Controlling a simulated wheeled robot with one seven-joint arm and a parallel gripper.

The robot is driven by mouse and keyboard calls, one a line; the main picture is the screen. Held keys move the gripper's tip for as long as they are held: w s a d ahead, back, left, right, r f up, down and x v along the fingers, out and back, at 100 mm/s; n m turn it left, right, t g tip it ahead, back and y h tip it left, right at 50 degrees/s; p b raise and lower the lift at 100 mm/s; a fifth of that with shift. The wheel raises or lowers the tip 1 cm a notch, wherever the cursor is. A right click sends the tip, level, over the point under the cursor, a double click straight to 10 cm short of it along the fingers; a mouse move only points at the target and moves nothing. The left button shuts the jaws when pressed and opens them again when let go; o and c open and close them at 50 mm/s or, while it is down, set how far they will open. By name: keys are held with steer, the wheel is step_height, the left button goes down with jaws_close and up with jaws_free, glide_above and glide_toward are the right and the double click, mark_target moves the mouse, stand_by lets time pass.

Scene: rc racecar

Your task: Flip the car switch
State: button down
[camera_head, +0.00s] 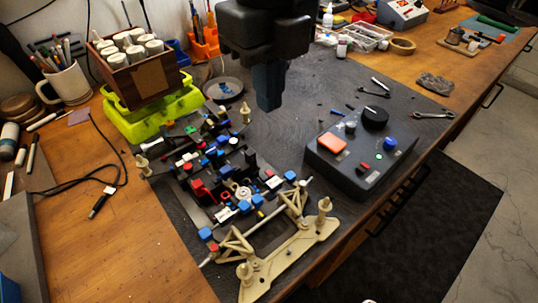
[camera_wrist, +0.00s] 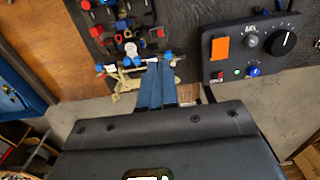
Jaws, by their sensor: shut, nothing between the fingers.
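The car (camera_head: 228,192) is an open chassis packed with red, blue, black and white parts, with a beige front frame (camera_head: 290,254). It lies on the dark mat. The car also shows at the top of the wrist view (camera_wrist: 131,48). I cannot tell which of its small parts is the switch. My gripper (camera_head: 268,106) is shut and empty, pointing down above the mat, apart from the car. In the wrist view, its blue fingers (camera_wrist: 158,66) lie together and cover part of the car's front end.
A grey control box (camera_head: 345,172) with an orange button, a black knob, a blue knob and a small red switch (camera_wrist: 217,77) stands right of the car. A green stand (camera_head: 150,112) bears a wooden box behind left. A wrench (camera_head: 433,114) lies at right. Bare mat lies between car and box.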

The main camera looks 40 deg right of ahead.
mark_target(269, 172)
steer(key=shift+f, duration=0.1)
step_height(269, 172, down, 14)
steer(key=shift+r, duration=0.1)
stand_by(0.7)
